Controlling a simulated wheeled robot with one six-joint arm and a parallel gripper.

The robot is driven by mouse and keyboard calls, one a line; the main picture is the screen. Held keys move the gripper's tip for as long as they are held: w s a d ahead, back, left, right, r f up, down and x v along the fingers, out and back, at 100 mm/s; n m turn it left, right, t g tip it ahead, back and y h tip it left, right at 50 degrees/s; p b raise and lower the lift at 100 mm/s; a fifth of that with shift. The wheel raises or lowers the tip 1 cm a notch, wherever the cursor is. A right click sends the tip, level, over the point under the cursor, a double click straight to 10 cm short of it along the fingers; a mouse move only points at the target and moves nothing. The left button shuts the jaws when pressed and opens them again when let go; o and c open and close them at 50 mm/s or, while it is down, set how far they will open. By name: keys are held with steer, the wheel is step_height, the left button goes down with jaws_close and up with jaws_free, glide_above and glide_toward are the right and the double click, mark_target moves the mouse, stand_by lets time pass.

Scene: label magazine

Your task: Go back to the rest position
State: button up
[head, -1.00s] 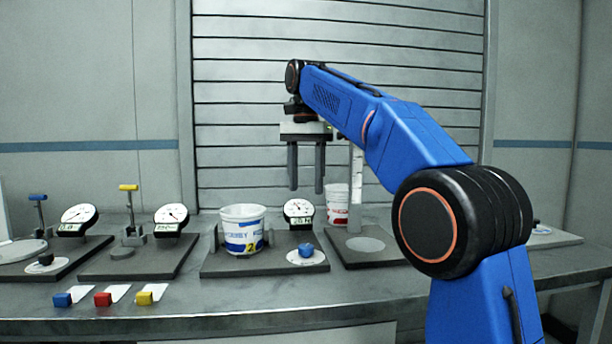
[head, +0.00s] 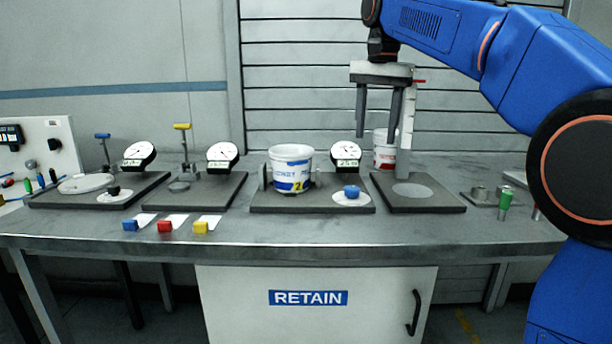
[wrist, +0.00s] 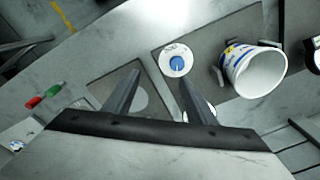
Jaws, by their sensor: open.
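My gripper (head: 378,112) hangs above the workbench, fingers pointing down. It is open and empty in the head view. In the wrist view its two fingers (wrist: 158,88) stand apart with nothing between them, and the bench lies beyond. The white tub (head: 291,168) with a blue and yellow label stands upright on a dark base plate, below and to the left of my gripper. It also shows in the wrist view (wrist: 256,72).
A blue knob (head: 351,191) sits on a white disc beside the tub. A red-labelled tub (head: 384,150) stands behind the graduated post (head: 408,125). A RETAIN door (head: 307,298) is below.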

steer(key=s+d+f+n+t, duration=0.1)
steer(key=s+d+f+n, duration=0.1)
steer(key=s+f, duration=0.8)
steer(key=s+d+f+n+t, duration=0.1)
steer(key=s+d+f, duration=0.4)
steer(key=s+f, duration=0.6)
steer(key=s+d+f+n+t, duration=0.2)
steer(key=s+d+f+n, duration=0.2)
steer(key=s+f, duration=0.7)
step_height(320, 180, down, 4)
steer(key=shift+d+r, duration=0.1)
steer(key=shift+d, duration=0.05)
stand_by(1.1)
